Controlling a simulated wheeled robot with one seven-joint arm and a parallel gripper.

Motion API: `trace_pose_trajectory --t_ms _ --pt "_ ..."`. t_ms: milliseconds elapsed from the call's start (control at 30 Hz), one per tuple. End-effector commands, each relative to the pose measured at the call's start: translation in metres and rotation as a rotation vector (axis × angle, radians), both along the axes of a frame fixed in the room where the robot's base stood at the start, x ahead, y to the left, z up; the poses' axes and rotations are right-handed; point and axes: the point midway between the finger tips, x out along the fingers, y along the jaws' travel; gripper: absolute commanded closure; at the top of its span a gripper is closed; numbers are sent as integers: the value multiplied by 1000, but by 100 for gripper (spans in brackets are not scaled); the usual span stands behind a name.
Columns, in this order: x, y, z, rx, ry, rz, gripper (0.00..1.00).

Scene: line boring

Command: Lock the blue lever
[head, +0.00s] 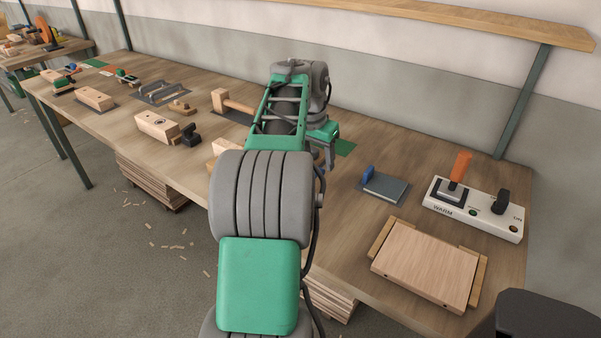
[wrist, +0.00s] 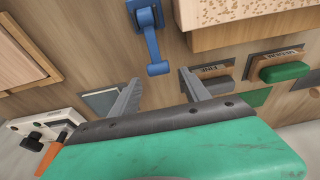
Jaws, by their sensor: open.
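The blue lever (wrist: 150,42) is at the top middle of the wrist view. It has a blue base with a metal-looking pivot, and a narrow arm ending in a wider blue tip. My gripper (wrist: 160,77) is open, and the lever's tip shows between the two fingertips, apart from both in the picture. I cannot tell the depth gap.
A wooden block (wrist: 250,20) stands beside the lever. A grey plate (wrist: 100,102), a FINE block (wrist: 205,80) and a green-topped block (wrist: 284,71) lie nearby. In the head view, a white WARM switch box (head: 475,218) and a wooden board (head: 425,263) are at right.

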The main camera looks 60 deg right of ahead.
Motion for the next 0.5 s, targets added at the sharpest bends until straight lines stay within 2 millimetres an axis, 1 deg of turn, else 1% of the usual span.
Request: trace_pose_trajectory --t_ms 33,133,400,500 --pt "0 1 8 0 0 0 45" --pt "0 3 14 0 0 0 45" --pt "0 4 14 1 1 0 45" --pt "1 4 17 0 0 0 45"
